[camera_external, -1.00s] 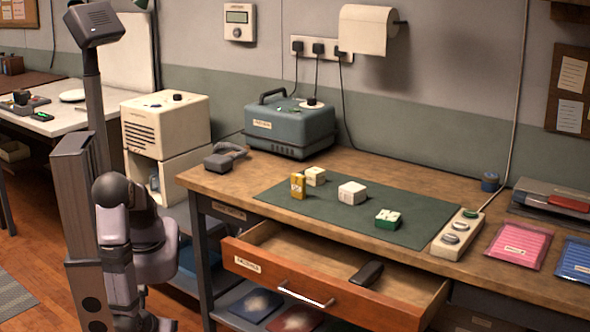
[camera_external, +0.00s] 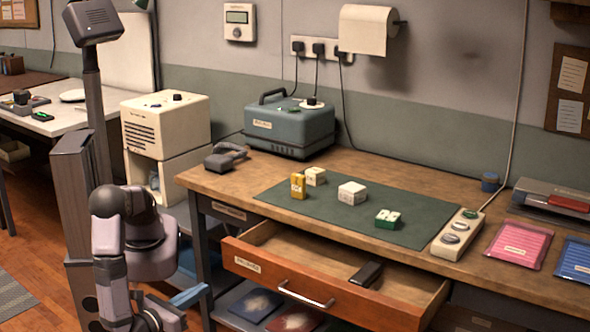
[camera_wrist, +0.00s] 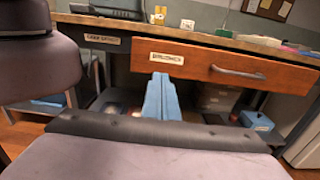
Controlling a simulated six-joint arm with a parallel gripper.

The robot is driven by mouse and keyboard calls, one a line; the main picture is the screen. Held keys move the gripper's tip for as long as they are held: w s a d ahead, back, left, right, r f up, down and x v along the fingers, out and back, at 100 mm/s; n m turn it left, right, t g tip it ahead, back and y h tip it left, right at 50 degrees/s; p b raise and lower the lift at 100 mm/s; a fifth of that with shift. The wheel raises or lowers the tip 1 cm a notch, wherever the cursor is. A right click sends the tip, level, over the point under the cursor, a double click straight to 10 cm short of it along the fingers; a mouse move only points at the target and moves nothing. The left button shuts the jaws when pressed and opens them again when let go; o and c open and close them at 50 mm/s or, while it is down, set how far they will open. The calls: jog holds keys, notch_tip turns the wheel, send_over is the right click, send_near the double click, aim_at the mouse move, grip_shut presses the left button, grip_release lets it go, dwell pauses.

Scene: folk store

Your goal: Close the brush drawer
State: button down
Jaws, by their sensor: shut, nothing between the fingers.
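The wooden drawer (camera_external: 330,298) under the workbench stands pulled out, with a label and a metal handle (camera_external: 305,293) on its front. A dark brush-like block (camera_external: 367,273) lies inside, towards the right. In the wrist view the drawer front (camera_wrist: 215,66) faces me, with its label and handle visible. The label's words are too small to read surely. My gripper (camera_wrist: 161,80) has blue fingers held together and empty, below and in front of the label. Whether it touches the drawer front is unclear. In the external view the blue fingers (camera_external: 190,296) are left of the drawer.
A green mat (camera_external: 330,205) with several small boxes lies on the workbench (camera_external: 220,180). A closed drawer (camera_external: 229,211) is left of the open one. The bench leg (camera_external: 205,262) stands near my gripper. A lower shelf holds flat blue and red items (camera_external: 257,304).

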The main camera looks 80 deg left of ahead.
aim_at(282, 248)
jog(key=x, duration=1.4)
jog(key=shift+p, duration=0.3)
jog(key=p+x, duration=0.1)
jog(key=x, duration=0.9)
jog(key=p+x, duration=0.2)
jog(key=x, duration=0.8)
jog(key=shift+w+a+f, duration=0.2)
jog(key=shift+a, duration=0.1)
jog(key=shift+w+r, duration=0.1)
jog(key=shift+r, duration=0.05)
jog(key=shift+w+r, duration=0.1)
jog(key=shift+r, duration=0.05)
